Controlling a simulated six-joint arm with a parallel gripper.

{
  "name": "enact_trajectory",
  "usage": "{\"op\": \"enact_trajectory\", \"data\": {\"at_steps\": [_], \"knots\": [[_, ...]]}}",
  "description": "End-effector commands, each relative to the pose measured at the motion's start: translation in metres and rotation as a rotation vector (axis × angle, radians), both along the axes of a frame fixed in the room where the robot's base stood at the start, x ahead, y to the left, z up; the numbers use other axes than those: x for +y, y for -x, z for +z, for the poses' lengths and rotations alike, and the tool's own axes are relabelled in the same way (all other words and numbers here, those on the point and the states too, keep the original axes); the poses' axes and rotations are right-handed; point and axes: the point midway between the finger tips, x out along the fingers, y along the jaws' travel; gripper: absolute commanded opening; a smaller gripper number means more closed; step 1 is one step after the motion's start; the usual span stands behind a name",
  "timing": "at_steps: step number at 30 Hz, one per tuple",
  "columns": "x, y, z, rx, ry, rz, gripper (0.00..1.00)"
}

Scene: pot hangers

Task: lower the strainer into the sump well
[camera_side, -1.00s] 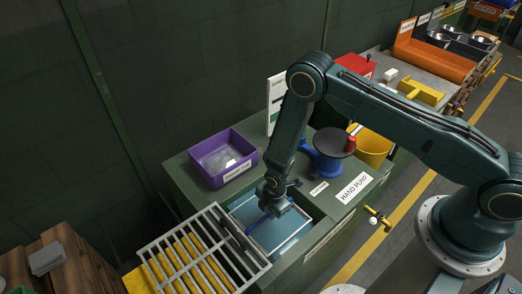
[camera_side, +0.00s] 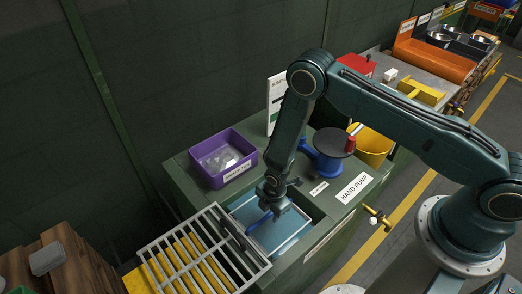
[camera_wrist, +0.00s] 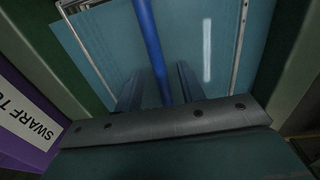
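The strainer (camera_side: 281,240) is a flat, light blue panel with a pale metal rim and a darker blue bar handle across it. It sits at the opening of the sump well (camera_side: 303,231) in the green bench; its exact depth is hard to judge. The strainer also fills much of the wrist view (camera_wrist: 210,55), with the handle (camera_wrist: 150,40) running down between my fingers. My gripper (camera_side: 268,208) is low over the strainer. In the wrist view my gripper's (camera_wrist: 160,85) two dark fingers stand apart, one on each side of the handle, with narrow gaps visible. The handle's near end is hidden.
A white slatted rack (camera_side: 205,250) over yellow strips adjoins the well on the left. A purple swarf bin (camera_side: 222,160) stands behind it. The blue hand pump (camera_side: 325,155) and a yellow bucket (camera_side: 368,148) stand to the right.

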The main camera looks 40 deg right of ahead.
Motion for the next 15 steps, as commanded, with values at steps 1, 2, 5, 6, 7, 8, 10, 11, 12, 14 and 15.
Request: {"op": "enact_trajectory", "data": {"at_steps": [1,2,5,6,7,8,10,11,12,14,15], "knots": [[0.0,0.0,0.004,-0.001,0.0,0.0,0.39],[0.0,0.0,0.006,-0.001,0.0,0.0,0.39],[0.0,0.001,0.014,-0.001,0.0,0.0,0.39],[0.0,0.001,0.019,-0.002,-0.001,0.0,0.39],[0.0,0.001,0.022,-0.002,-0.001,0.0,0.39],[0.0,0.002,0.025,-0.002,0.0,0.0,0.39],[0.0,0.002,0.034,-0.003,-0.001,0.0,0.39],[0.0,0.002,0.037,-0.003,-0.001,0.0,0.39],[0.0,0.003,0.043,-0.003,-0.001,0.0,0.39],[0.0,0.004,0.05,-0.003,-0.001,0.0,0.39],[0.0,0.004,0.055,-0.002,-0.001,0.0,0.39]]}}
